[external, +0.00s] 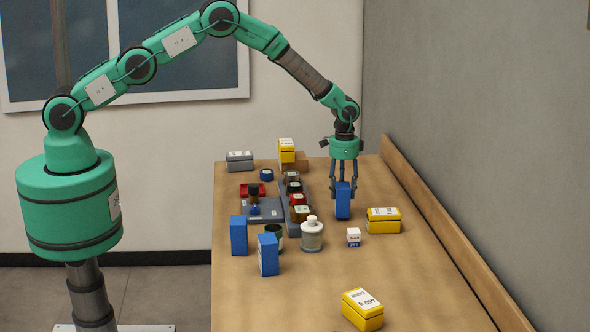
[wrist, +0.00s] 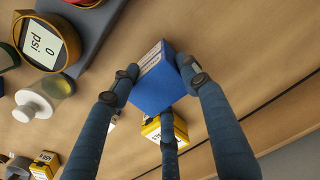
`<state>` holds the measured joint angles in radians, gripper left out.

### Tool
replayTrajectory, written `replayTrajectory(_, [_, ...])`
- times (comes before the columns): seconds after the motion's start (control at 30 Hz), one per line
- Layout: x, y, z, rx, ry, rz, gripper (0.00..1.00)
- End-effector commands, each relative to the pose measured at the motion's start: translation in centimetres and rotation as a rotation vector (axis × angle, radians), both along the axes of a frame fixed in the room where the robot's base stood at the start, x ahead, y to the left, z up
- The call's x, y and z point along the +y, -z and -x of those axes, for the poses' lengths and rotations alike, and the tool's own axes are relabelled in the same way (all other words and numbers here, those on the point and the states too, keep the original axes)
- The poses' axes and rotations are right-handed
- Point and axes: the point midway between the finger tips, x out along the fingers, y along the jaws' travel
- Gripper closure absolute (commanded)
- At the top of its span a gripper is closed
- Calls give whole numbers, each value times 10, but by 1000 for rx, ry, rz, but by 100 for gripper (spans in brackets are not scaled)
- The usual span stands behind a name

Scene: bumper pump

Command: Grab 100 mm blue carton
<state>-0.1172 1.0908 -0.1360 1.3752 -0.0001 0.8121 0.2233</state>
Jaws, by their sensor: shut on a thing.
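My gripper (external: 343,186) points down over the right half of the table. Its fingers are closed around the upper part of an upright blue carton (external: 343,204). In the wrist view the same blue carton (wrist: 155,92) sits between the fingers, with a white printed label on one face. Its bottom is at or very close to the tabletop; I cannot tell if it touches. Two other blue cartons stand apart at the front left: one (external: 239,236) near the left edge, and one (external: 268,255) with a white label.
A yellow box (external: 383,221) lies right of the held carton, and another yellow box (external: 362,309) is nearer. A small white box (external: 353,237) and a white bottle (external: 311,235) stand in front. A grey tray (external: 266,211) is left. A wooden ledge (external: 450,230) borders the right.

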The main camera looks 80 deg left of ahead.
Motion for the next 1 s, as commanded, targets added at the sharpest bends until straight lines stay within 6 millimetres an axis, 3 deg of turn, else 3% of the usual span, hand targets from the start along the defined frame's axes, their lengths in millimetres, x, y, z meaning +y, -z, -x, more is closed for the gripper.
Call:
replayTrajectory(0.6, [0,-80,-1,-3,0,-1,90])
replayTrajectory(1.0, [0,-87,-1,-1,0,0,90])
